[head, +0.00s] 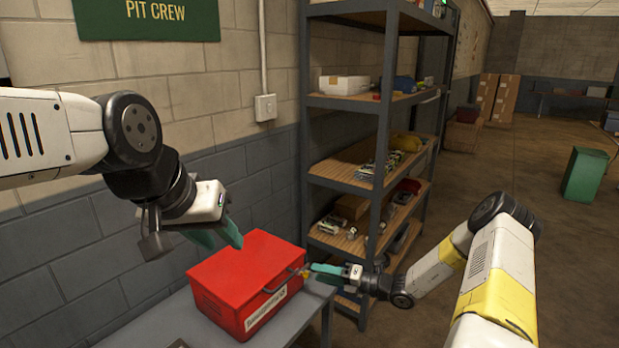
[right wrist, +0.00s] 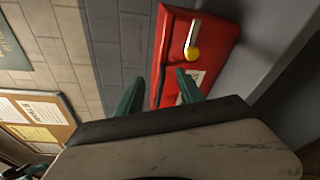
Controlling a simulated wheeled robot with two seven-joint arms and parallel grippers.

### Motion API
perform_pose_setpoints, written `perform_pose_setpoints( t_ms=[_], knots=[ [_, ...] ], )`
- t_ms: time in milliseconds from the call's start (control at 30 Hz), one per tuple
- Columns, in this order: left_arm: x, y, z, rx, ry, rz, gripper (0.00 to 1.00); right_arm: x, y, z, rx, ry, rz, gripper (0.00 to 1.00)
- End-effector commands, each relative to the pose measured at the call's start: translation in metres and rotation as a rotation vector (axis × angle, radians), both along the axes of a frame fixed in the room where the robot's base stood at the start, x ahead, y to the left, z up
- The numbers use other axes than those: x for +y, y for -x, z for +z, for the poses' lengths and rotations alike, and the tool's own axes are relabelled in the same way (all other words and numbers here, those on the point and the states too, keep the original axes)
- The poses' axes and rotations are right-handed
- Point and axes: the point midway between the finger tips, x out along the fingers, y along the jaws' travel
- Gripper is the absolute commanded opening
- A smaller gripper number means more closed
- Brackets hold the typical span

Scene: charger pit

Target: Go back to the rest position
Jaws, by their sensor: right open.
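My left gripper (head: 216,232) is in the head view, above the back left part of a red box (head: 243,272). Its teal fingers point down toward the lid, and I cannot tell from this angle whether they are apart. My right gripper (head: 322,271) is at the right end of the red box, by its handle side. In the right wrist view its two teal fingers (right wrist: 158,92) are spread with nothing between them.
The red box stands on a grey table (head: 150,325) against the block wall. A metal shelf unit (head: 383,130) with wooden boards stands just behind my right gripper. A green bin (head: 586,174) is far right. The floor between is open.

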Motion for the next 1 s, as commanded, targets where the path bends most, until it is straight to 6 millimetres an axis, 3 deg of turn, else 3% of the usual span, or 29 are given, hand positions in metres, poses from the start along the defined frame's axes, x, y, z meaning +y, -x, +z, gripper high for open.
perform_pose_setpoints(
  t_ms=[33, 100, 467, 700, 1000],
  knots=[
    [0.000, 0.000, 0.000, 0.000, 0.000, 0.000, 0.35, 0.004, 0.006, 0.024, -0.096, 0.084, 0.074, 0.44],
    [0.000, 0.000, 0.000, 0.000, 0.000, 0.000, 0.35, 0.009, 0.019, 0.049, -0.232, 0.196, 0.181, 0.44],
    [0.000, 0.000, 0.000, 0.000, 0.000, 0.000, 0.35, 0.010, 0.098, 0.163, -0.926, 0.689, 0.715, 0.44],
    [0.000, 0.000, 0.000, 0.000, 0.000, 0.000, 0.35, -0.008, 0.155, 0.228, -1.376, 0.960, 1.069, 0.44],
    [0.000, 0.000, 0.000, 0.000, 0.000, 0.000, 0.35, -0.044, 0.227, 0.296, -1.899, 1.250, 1.516, 0.44]
  ],
)
